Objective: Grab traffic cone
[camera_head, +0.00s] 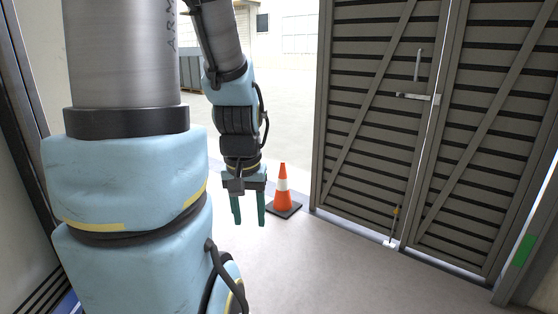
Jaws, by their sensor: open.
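An orange traffic cone (283,188) with a white band and a dark square base stands upright on the floor near the middle of the view, by the left edge of the slatted doors. My gripper (249,212) hangs pointing down, just left of the cone in the picture. Its two green fingers are apart and nothing shows between them. There is a visible gap between the fingers and the cone. How far the gripper is from the cone in depth is hard to tell.
Large grey slatted doors (385,120) with diagonal braces and a latch handle (413,96) stand at the right. The doorway left of them opens onto a bright yard with a grey container (191,68). The light floor (340,275) in front is clear.

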